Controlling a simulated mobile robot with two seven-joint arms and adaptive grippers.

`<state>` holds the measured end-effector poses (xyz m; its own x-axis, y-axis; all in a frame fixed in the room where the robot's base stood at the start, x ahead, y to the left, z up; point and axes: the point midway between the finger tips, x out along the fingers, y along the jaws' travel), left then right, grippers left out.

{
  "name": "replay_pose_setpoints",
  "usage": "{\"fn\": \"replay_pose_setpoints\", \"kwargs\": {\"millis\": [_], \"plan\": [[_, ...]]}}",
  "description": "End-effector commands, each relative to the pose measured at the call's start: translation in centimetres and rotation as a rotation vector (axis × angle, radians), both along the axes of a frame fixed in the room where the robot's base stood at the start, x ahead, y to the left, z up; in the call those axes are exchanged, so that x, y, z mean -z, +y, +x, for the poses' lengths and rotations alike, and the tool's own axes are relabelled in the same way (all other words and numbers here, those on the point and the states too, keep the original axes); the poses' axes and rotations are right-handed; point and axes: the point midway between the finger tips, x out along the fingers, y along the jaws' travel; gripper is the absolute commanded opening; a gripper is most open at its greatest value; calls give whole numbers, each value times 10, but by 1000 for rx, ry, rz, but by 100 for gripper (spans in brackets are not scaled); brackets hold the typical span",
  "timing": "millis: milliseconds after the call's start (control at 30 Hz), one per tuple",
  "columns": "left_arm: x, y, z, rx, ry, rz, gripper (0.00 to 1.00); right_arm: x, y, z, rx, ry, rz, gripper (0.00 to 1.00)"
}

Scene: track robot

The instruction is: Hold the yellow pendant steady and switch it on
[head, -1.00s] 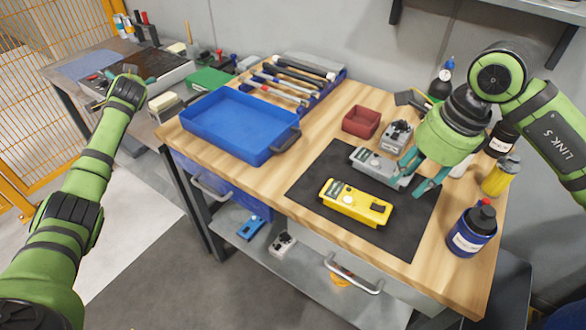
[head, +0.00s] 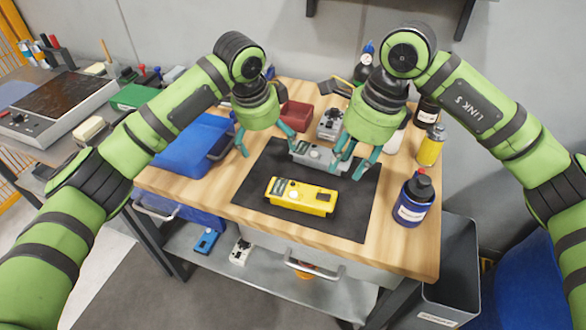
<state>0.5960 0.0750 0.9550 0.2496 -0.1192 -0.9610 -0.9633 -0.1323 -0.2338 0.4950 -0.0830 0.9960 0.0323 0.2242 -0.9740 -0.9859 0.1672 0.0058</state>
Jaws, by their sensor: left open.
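The yellow pendant (head: 302,197) lies flat on the black mat (head: 345,222), with its buttons facing up. My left gripper (head: 267,152) is open and empty above the back left of the mat, behind and left of the yellow pendant. My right gripper (head: 350,171) has its teal fingers apart above the mat, behind and right of the yellow pendant. Neither gripper appears to touch it. A grey pendant (head: 318,157) lies behind the yellow one, partly hidden by the grippers.
Another grey pendant (head: 331,124) and a red bin (head: 296,115) stand farther back. A blue tray (head: 190,150) is left, partly behind my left arm. A blue bottle (head: 412,200) and a yellow can (head: 430,147) stand at right. The mat's front is clear.

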Motion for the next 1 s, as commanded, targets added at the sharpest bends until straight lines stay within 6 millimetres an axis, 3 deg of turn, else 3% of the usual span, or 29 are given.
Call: {"fn": "replay_pose_setpoints", "kwargs": {"millis": [33,100,300,467,800,1000], "plan": [[0,-18,-17,79,39,30,100,0,0,0,0,0,0,39],[1,-34,-40,176,96,70,100,0,0,0,0,0,0,39],[5,-56,-83,350,208,154,100,0,0,0,0,0,0,39],[15,-59,-91,382,231,171,100,0,0,0,0,0,0,39],[62,-58,-91,378,230,169,100,0,0,0,0,0,0,39],[75,-58,-91,378,228,168,100,0,0,0,0,0,0,39]]}}
